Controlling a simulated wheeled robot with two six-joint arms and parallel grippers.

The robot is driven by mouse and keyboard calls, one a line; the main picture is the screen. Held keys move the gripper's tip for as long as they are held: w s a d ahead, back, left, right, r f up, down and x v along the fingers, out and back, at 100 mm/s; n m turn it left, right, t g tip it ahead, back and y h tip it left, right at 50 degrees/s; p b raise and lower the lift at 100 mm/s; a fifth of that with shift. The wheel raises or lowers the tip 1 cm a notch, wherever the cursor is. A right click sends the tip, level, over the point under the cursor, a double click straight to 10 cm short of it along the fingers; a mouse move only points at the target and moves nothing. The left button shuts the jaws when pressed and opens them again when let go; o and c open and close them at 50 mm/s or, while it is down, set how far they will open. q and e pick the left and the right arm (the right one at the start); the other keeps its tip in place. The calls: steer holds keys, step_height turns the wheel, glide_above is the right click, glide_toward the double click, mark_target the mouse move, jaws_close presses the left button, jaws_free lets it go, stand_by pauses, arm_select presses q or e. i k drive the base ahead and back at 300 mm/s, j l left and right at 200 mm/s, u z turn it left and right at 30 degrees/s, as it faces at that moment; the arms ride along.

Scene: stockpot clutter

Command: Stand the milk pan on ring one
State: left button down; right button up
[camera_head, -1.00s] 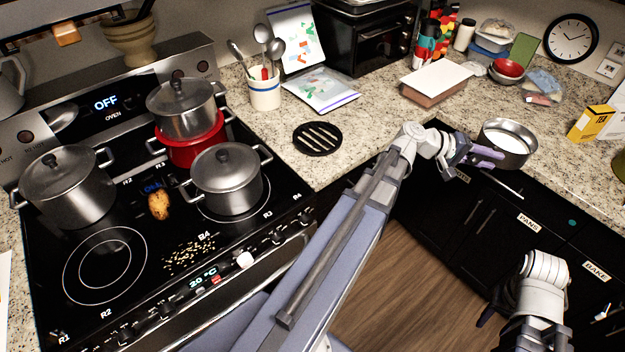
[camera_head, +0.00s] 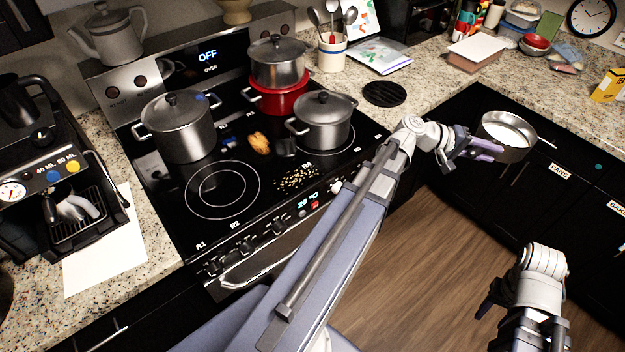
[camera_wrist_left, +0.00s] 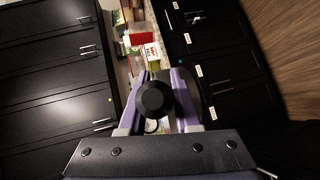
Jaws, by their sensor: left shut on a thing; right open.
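The milk pan (camera_head: 507,133) is a small grey metal pan with a pale inside. My left gripper (camera_head: 484,150) is shut on its handle and holds it in the air in front of the dark drawers, roughly upright. In the left wrist view, the dark round handle end (camera_wrist_left: 157,98) sits between the purple fingers; most of the pan is hidden. The front-left ring (camera_head: 222,190) of the black hob is bare, with labels R1 and R2 in front of it. My right gripper (camera_head: 487,306) is open and empty, low at the right.
A lidded pot (camera_head: 179,130) stands behind the bare ring, another pot (camera_head: 322,122) front right, and a third pot (camera_head: 278,66) on a red pot (camera_head: 279,98) at the back. A potato (camera_head: 259,143) and scattered seeds (camera_head: 297,178) lie on the hob. An espresso machine (camera_head: 50,170) stands left.

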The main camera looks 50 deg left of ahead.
mark_target(208, 208)
steer(key=k, duration=1.15)
steer(key=k+u, duration=0.15)
steer(key=u, duration=1.05)
